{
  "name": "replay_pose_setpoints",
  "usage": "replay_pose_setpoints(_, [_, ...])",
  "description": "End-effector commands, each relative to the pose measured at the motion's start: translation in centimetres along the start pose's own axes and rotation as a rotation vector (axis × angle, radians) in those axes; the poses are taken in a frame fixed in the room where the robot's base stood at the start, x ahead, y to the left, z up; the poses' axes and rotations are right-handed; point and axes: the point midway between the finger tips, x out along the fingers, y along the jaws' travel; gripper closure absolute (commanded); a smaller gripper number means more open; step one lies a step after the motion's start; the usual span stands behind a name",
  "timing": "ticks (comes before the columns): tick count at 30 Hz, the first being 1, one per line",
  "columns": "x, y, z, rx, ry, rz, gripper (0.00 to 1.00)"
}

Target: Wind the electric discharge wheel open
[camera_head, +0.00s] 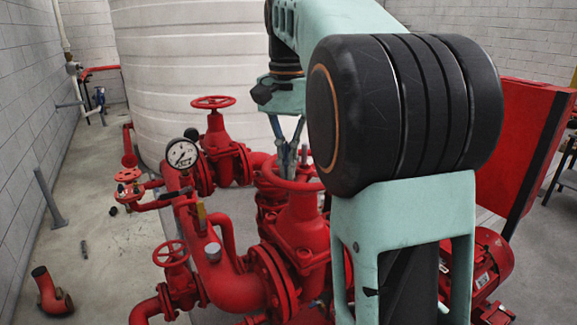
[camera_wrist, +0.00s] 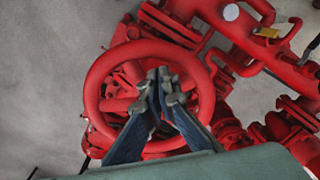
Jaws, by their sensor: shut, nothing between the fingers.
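A large red handwheel (camera_head: 292,186) tops a red valve directly below my gripper (camera_head: 290,165) in the head view. I take it as the discharge wheel; no label shows. In the wrist view the wheel (camera_wrist: 97,85) is a full ring seen from above. My gripper (camera_wrist: 166,78) is shut and empty, with its fingertips over the inside of the ring, right of its centre. The fingers overlap the near rim in the picture. Whether they touch the wheel or reach down into it, I cannot tell. My arm hides the right side of the valve in the head view.
Another red handwheel (camera_head: 213,102) stands at the back left, and a smaller one (camera_head: 171,253) at lower left. A pressure gauge (camera_head: 183,153) sits between them. A white tank (camera_head: 185,60) rises behind. A red panel (camera_head: 522,140) and red motor (camera_head: 480,262) are at right.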

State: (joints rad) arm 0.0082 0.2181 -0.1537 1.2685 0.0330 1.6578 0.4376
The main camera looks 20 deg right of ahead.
Motion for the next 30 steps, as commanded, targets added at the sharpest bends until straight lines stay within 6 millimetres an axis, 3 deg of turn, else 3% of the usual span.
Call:
replay_pose_setpoints(3, [-1.8, 0.0, 0.0, 0.0, 0.001, 0.0, 1.0])
replay_pose_setpoints(18, [-6.1, -0.1, -0.1, -0.001, 0.002, -0.002, 1.0])
replay_pose_setpoints(30, [-6.7, 0.0, 0.0, 0.0, 0.0, 0.0, 1.0])
